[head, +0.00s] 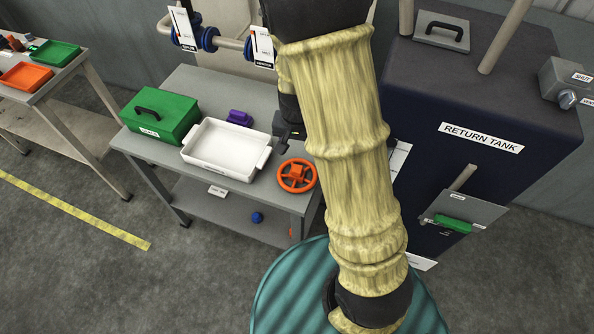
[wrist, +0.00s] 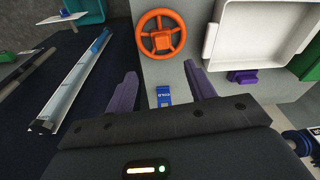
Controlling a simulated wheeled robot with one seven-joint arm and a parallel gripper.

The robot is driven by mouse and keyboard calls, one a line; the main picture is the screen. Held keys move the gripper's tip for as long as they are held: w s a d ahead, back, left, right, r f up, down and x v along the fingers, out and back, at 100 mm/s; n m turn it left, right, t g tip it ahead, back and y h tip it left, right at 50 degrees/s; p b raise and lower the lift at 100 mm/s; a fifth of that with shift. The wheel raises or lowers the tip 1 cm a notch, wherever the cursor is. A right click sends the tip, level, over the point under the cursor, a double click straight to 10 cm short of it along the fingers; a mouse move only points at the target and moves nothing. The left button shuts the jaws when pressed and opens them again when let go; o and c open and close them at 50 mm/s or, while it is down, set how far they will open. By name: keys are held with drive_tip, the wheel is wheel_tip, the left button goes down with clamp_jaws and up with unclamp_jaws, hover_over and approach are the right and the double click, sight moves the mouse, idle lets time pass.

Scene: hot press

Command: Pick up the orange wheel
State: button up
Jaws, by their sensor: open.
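The orange wheel (head: 297,175) is a spoked handwheel lying flat at the front right corner of the grey table (head: 225,177), close to the table edge. In the wrist view the wheel (wrist: 160,34) is at the top centre, beyond the fingertips. My gripper (wrist: 160,80) is open, its two purple-grey fingers apart with nothing held between them. The wheel lies ahead of the gap between the fingers and is apart from them. In the head view my gripper is mostly hidden behind my arm; only a dark part (head: 289,129) shows beside the tray.
A white tray (head: 221,172), a green box (head: 158,138) and a purple block (head: 240,117) stand on the table left of the wheel. A blue tag (wrist: 164,95) shows in the wrist view. The dark return tank (head: 440,110) stands at the right.

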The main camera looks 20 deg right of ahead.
sight(297, 168)
drive_tip(key=shift+w+f+m+h, duration=0.3)
drive_tip(key=shift+w+f+m, duration=0.3)
drive_tip(key=shift+w+f, duration=0.4)
drive_tip(key=shift+w+r, duration=0.1)
drive_tip(key=shift+r, duration=0.05)
drive_tip(key=f, duration=0.4)
drive_tip(key=w+f+p, duration=0.1)
drive_tip(key=f, duration=0.3)
drive_tip(key=d+f, duration=0.1)
drive_tip(key=f, duration=0.3)
drive_tip(key=shift+w, duration=0.3)
drive_tip(key=shift+f, duration=0.1)
drive_tip(key=shift+s+f+p, duration=0.15)
drive_tip(key=shift+f+p, duration=0.95)
drive_tip(key=shift+f, duration=1.5)
